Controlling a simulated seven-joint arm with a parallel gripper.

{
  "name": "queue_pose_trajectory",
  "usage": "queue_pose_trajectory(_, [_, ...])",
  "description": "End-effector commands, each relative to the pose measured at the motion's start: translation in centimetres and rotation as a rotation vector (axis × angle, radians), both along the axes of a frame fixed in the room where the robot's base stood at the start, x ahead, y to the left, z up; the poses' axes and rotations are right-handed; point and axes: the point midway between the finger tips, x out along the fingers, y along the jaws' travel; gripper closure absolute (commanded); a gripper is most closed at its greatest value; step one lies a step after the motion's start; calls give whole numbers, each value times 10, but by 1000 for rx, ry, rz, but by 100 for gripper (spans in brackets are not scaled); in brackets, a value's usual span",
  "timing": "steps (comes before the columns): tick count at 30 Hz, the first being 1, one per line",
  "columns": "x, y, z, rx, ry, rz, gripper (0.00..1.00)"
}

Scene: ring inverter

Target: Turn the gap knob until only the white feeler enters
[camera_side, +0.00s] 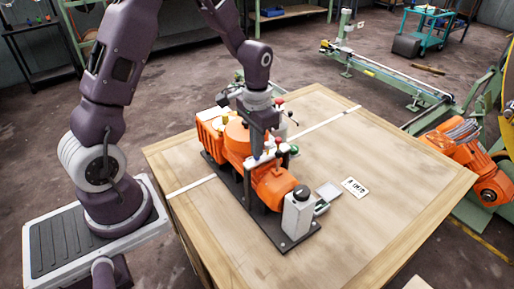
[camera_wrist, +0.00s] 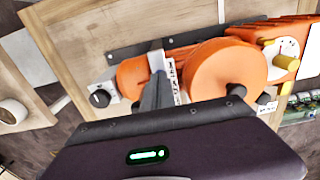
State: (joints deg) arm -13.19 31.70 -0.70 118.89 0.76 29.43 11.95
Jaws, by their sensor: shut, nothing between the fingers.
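My gripper (camera_side: 266,152) points down over the middle of the orange machine, with its fingers together and nothing held. In the wrist view its dark fingers (camera_wrist: 158,62) reach in beside a white marked strip (camera_wrist: 171,75). I cannot tell whether they touch the machine. The knob also shows in the wrist view (camera_wrist: 100,98), apart from the fingers. I cannot tell for certain which knob is the gap knob. No white feeler can be made out clearly.
The orange machine (camera_side: 272,187) stands on a dark base plate on a wooden table (camera_side: 390,200). A green ball knob (camera_side: 294,149) is close to my gripper. The table's right side is clear.

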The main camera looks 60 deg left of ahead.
Motion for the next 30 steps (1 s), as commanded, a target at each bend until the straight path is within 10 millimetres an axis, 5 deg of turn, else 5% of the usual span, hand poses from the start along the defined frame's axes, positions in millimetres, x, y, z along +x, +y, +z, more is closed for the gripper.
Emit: queue_pose_trajectory(30, [1, 0, 4, 1, -2, 0, 100])
